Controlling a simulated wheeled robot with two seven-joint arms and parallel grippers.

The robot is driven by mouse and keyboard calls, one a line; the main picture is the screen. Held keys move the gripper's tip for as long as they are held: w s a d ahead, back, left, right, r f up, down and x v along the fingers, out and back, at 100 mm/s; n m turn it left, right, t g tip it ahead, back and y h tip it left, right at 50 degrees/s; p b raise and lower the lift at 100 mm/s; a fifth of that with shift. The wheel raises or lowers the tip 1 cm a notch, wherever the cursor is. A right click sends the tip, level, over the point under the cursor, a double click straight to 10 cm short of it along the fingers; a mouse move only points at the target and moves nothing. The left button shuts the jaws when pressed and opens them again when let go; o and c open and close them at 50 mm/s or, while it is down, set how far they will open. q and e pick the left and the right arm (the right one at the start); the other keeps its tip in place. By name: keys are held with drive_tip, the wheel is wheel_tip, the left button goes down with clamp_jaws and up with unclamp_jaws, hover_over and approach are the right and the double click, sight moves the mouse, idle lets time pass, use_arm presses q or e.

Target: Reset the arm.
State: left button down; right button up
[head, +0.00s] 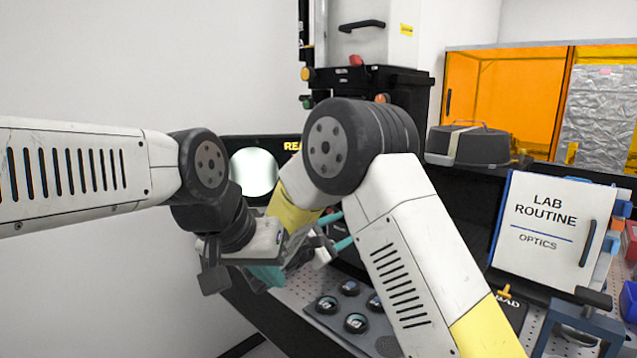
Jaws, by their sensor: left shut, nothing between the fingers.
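My left arm comes in from the left edge. Its gripper (266,274) hangs near the middle of the view, its teal fingertips together and empty. My right arm rises from the lower right, bends at a large dark joint, and its yellow-banded forearm runs down behind my left gripper. Two teal finger pieces (338,231) show beside it and seem to belong to my right gripper, which is mostly hidden. The two grippers overlap in the picture; I cannot tell whether they touch.
Black round pieces (356,322) sit on a tray on the perforated bench (292,295). Behind stand a screen (253,172) with a bright disc and a tall black-and-white instrument (377,90). A LAB ROUTINE board (551,228) and a dark case (467,145) are at right. The left wall side is clear.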

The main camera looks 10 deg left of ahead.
drive_tip(key=s+d+m+g+y, duration=0.1)
drive_tip(key=s+d+m+g, duration=0.25)
drive_tip(key=d, duration=0.35)
drive_tip(key=s+d+r+m+g, duration=0.1)
drive_tip(key=s+d+m+g, duration=0.3)
drive_tip(key=d, duration=0.3)
drive_tip(key=s+d+m+g+y, duration=0.1)
drive_tip(key=s+d+m+g, duration=0.15)
drive_tip(key=s+d, duration=0.45)
drive_tip(key=s+a+r+m+y, duration=0.1)
drive_tip(key=s+r+m+y, duration=0.1)
drive_tip(key=s+m+y, duration=0.3)
drive_tip(key=s+r+m+t+y, duration=0.1)
drive_tip(key=s+r+m+y, duration=0.1)
drive_tip(key=s+m+y, duration=0.3)
drive_tip(key=s, duration=0.4)
drive_tip(key=shift+s+a+r+t+y, duration=0.2)
drive_tip(key=shift+a+t+y, duration=0.1)
drive_tip(key=shift+a+y, duration=0.1)
drive_tip(key=shift+w, duration=0.15)
